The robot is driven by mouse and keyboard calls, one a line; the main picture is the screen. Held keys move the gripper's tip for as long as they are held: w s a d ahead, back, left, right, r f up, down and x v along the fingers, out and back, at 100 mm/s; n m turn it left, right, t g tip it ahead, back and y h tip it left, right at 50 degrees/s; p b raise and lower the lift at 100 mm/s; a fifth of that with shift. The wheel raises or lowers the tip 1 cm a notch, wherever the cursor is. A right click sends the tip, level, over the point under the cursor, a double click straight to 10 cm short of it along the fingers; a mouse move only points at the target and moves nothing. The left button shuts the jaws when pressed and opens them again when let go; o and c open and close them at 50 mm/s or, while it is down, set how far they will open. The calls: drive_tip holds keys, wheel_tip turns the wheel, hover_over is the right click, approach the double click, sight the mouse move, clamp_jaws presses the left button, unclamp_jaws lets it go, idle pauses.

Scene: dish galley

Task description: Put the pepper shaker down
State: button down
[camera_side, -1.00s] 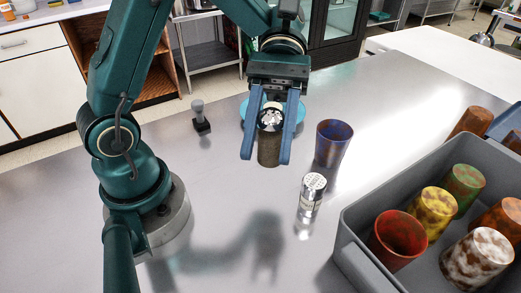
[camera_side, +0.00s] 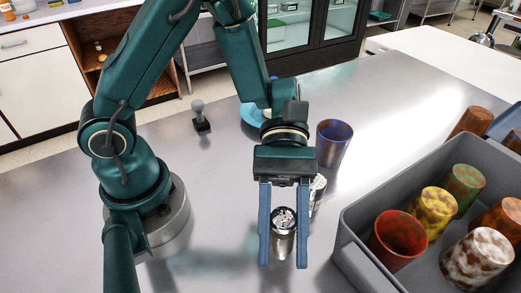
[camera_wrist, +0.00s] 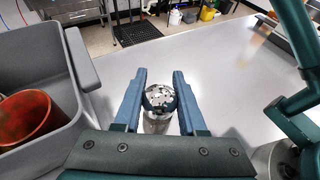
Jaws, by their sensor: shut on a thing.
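The pepper shaker (camera_side: 283,240), a clear cylinder with a domed, holed metal lid, is upright between the two blue fingers of my gripper (camera_side: 283,262). My gripper is shut on it and points down. In the wrist view the shaker (camera_wrist: 158,97) shows lid-first between the fingers (camera_wrist: 160,76). I cannot tell whether its base touches the steel counter (camera_side: 345,110). A second, similar shaker (camera_side: 318,186) stands on the counter just behind my gripper, partly hidden by it.
A grey crate (camera_side: 350,225) of coloured cups is close on the right. A blue cup (camera_side: 333,143) stands behind my gripper. A blue dish (camera_side: 250,115) and a dark stamp-like tool (camera_side: 201,120) are farther back. The counter left of my gripper is clear.

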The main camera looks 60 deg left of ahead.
drive_tip(key=shift+s+d+f, duration=0.25)
drive_tip(key=shift+d+f, duration=0.15)
drive_tip(key=shift+f, duration=0.55)
drive_tip(key=shift+s+d+f, duration=0.2)
drive_tip(key=shift+d+f, duration=0.15)
drive_tip(key=shift+f, duration=0.6)
drive_tip(key=shift+s+d+f, duration=0.25)
drive_tip(key=shift+d+f, duration=0.15)
drive_tip(key=shift+f, duration=0.55)
drive_tip(key=shift+c, duration=2.4)
unclamp_jaws()
drive_tip(key=shift+f, duration=0.1)
